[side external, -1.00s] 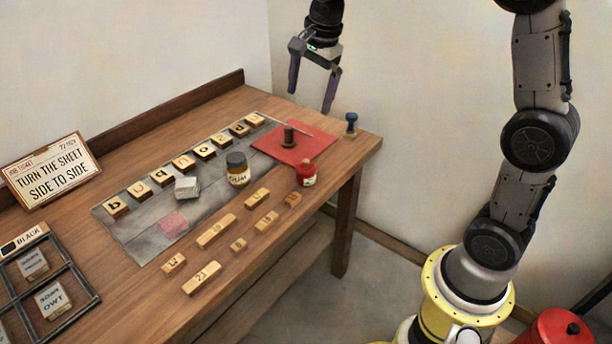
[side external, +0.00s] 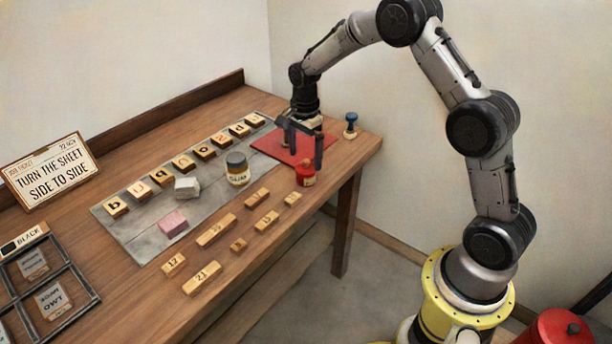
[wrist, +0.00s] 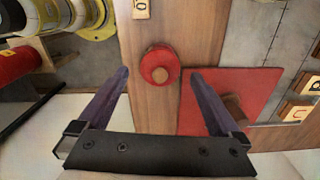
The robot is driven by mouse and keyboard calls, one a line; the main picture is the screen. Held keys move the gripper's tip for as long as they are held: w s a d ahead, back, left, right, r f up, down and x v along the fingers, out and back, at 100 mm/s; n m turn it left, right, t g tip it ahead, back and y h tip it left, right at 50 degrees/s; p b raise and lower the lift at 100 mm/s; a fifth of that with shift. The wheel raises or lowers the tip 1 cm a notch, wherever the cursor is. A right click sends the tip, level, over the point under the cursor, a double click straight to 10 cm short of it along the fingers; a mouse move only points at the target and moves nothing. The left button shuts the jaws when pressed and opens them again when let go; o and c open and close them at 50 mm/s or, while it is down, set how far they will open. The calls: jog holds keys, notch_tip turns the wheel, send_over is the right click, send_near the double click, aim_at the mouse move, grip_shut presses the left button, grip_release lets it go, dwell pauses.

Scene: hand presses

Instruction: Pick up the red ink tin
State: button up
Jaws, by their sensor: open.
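The red ink tin (side external: 306,177) stands upright on the table near its front right edge, beside the corner of the red mat (side external: 270,146). In the wrist view the tin (wrist: 152,69) shows from above as a red round with a small knob, between and just beyond the fingertips. My gripper (side external: 304,157) is open and empty, pointing down above and slightly behind the tin in the side view. In the wrist view its two fingers (wrist: 159,76) lie either side of the tin's line, apart from it. One finger partly covers the mat.
A gum jar (side external: 237,176) stands left of the tin. Several wooden letter blocks (side external: 161,177) and number blocks (side external: 202,278) lie on the left. A dark object (wrist: 233,105) sits on the mat.

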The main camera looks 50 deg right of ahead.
aim_at(306, 164)
jog(key=shift+d+f, duration=0.2)
jog(key=shift+f, duration=2.65)
jog(key=shift+r, duration=0.1)
grip_shut()
